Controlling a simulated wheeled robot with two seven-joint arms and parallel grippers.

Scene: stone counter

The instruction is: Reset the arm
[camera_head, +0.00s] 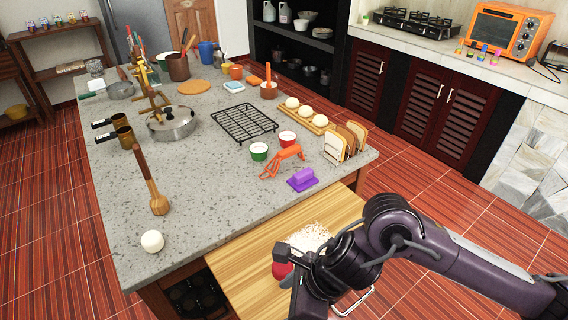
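My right arm comes in from the right edge over the light wooden board at the bottom of the head view. My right gripper (300,282) hangs low there, in front of a red object (282,270) that it partly hides. The fingertips are not clear, so I cannot tell whether it is open, shut or holding something. A white, grainy heap (309,236) shows just behind the wrist. My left arm and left gripper are not in view.
The stone counter (215,205) holds a wooden masher (158,203), white ball (152,241), lidded pan (172,124), black rack (244,123), orange peeler (283,161), purple block (302,179) and bread rack (345,143). The counter's front middle is clear. The wooden board (240,270) adjoins its edge.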

